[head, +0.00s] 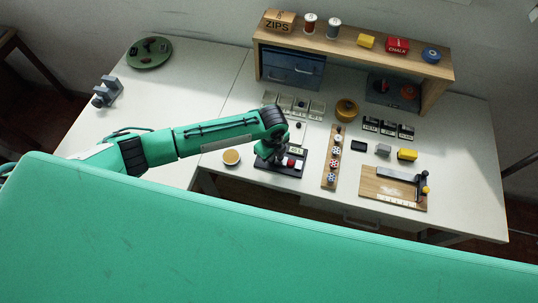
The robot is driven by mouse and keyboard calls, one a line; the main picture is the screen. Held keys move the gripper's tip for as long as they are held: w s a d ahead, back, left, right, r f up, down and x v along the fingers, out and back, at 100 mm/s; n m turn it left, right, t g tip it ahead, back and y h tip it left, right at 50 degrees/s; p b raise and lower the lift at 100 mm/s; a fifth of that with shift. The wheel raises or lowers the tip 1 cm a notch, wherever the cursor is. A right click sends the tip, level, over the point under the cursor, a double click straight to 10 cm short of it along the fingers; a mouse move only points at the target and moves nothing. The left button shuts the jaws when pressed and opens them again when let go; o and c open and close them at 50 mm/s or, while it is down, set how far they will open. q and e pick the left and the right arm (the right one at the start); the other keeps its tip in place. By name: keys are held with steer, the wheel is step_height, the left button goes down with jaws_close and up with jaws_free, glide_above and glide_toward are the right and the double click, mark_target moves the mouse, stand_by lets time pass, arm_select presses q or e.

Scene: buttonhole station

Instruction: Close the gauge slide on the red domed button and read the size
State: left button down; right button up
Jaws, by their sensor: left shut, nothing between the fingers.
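The dark gauge (270,164) sits near the table's front edge, left of the middle, with a small pale display (296,149) on it. The red domed button (290,162) shows as a small red spot on the gauge, next to a white block (299,164). My left gripper (279,158) reaches down over the gauge, just left of the red button. It is shut and empty. The gripper and wrist hide part of the gauge, and I cannot tell whether the fingers touch the slide. The display's digits are too small to read. My right gripper is not in view.
A round tan-topped dish (231,157) stands left of the gauge. A wooden strip with several buttons (332,172) lies to the right, then a wooden board (385,198) with a dark lever. Small trays (317,108) and a wooden shelf (350,52) stand behind.

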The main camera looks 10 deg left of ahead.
arm_select(q)
steer(key=shift+d, duration=0.25)
steer(key=shift+a+p, duration=0.3)
stand_by(0.6)
step_height(320, 180, up, 7)
steer(key=p, duration=0.6)
steer(key=shift+p, duration=0.4)
steer(key=shift+s, duration=0.1)
